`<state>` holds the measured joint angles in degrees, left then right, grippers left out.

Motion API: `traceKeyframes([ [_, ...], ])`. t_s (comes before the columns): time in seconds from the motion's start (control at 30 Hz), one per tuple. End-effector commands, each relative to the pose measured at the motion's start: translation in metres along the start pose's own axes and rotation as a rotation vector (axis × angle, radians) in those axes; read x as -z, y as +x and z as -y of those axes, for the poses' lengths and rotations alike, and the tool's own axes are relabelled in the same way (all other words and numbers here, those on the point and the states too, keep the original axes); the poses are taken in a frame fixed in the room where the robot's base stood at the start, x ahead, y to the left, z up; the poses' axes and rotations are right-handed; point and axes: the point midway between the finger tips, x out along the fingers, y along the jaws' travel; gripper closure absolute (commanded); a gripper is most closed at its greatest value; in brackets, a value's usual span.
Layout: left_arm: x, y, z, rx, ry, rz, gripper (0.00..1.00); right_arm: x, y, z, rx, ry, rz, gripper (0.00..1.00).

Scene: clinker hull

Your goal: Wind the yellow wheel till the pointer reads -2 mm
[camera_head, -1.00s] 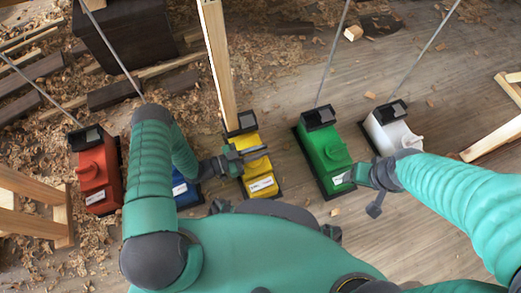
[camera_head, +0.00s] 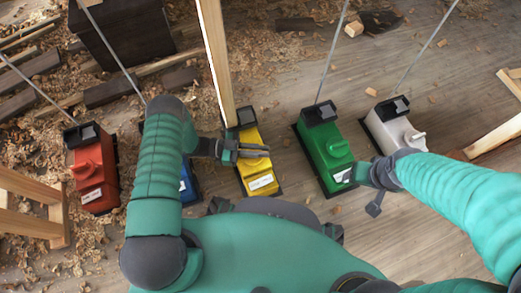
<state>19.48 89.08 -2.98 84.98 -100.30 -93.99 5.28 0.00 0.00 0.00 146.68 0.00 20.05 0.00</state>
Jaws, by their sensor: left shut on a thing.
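The yellow box (camera_head: 250,135) stands on the floor in the middle, with a pale label on its near end and a dark block (camera_head: 246,117) at its far end. My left gripper (camera_head: 255,151) lies over the top of the yellow box, its fingers shut on the yellow wheel, which they mostly hide. The pointer and its reading are too small to make out. My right gripper (camera_head: 374,205) hangs low beside the green box, empty as far as I see; its fingers are not clear.
Red (camera_head: 95,172), blue (camera_head: 187,183), green (camera_head: 325,150) and white (camera_head: 393,130) boxes stand beside the yellow one, rods rising from several. A timber post (camera_head: 215,60) rises behind the yellow box. Wood shavings and offcuts litter the left floor.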

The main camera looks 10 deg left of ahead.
Motion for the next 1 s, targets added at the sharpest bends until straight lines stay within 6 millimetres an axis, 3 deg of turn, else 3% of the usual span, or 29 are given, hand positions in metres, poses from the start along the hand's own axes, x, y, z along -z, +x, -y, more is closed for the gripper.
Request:
traceKeyframes([
  [0.5,-0.001,-0.002,-0.009,-0.329,0.002,0.003,1.0,-0.003,0.015,0.0,0.0,0.0,0.0,0.34],
  [1.0,0.0,-0.003,-0.01,-0.382,0.001,0.002,1.0,-0.004,0.015,0.0,0.0,0.0,0.0,0.34],
])
